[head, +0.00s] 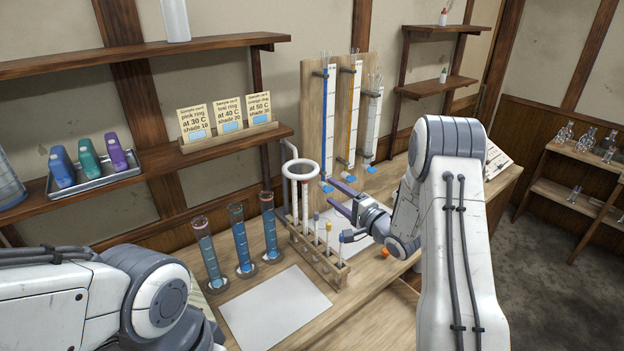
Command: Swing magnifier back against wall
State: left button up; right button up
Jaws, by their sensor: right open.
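The magnifier (317,169) shows as a white ring standing out over the bench, near the wall and above the test tube rack. A pale bracket behind it runs down along the wall shelf's end. My right gripper (328,191) is open, with its purple fingers spread and pointing left towards the ring's right side. It looks close to the ring, but I cannot tell whether it touches. Nothing shows between its fingers. Of my left arm only links show at the lower left; its gripper is out of view.
A wooden rack (322,264) with several tubes stands below the ring. Tall blue-filled cylinders (241,240) stand left of it. A white sheet (274,308) lies in front. A board with gauges (318,120) stands behind. Sample cards (227,113) sit on the shelf.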

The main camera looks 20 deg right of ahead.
aim_at(312, 177)
jog(key=shift+b+x, duration=0.65)
jog(key=shift+x, duration=4.7)
